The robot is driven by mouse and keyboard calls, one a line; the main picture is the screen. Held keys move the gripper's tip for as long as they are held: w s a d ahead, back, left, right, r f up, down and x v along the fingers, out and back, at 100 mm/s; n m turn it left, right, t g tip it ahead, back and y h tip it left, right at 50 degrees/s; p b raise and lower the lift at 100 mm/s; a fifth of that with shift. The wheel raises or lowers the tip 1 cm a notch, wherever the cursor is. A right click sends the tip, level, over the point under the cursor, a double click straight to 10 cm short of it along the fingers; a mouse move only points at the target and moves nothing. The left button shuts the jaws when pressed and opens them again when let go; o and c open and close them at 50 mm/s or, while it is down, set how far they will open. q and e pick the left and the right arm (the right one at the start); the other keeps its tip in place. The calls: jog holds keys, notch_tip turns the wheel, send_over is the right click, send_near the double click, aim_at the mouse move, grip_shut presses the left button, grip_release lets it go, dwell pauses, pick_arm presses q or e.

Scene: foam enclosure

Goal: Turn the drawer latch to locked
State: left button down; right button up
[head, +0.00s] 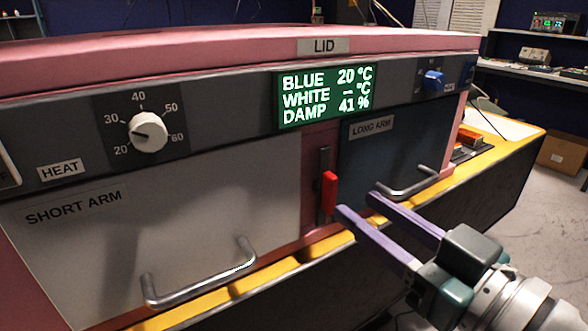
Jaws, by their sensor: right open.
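The drawer latch is a red handle (329,193) on a narrow dark upright plate (324,160), on the pink strip between the two drawer fronts. The handle appears to hang roughly upright, low on the plate. The white drawer front marked SHORT ARM (190,205) is to its left, and the blue-grey one marked LONG ARM (395,150) is to its right. My right gripper (355,204) is open and empty, with its purple fingers pointing at the panel. Its left fingertip is just right of the handle's lower end; I cannot tell whether they touch. My left gripper is out of view.
Metal pull handles stick out from the left drawer (205,283) and the right drawer (408,184). A yellow-edged ledge (270,284) runs below the drawers. Above are a white heat knob (148,132), a green display (325,95) and a blue knob (433,78).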

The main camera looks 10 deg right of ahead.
aim_at(335, 188)
jog(key=x, duration=0.5)
jog(key=shift+d, duration=0.1)
jog(key=shift+c, duration=0.2)
grip_shut()
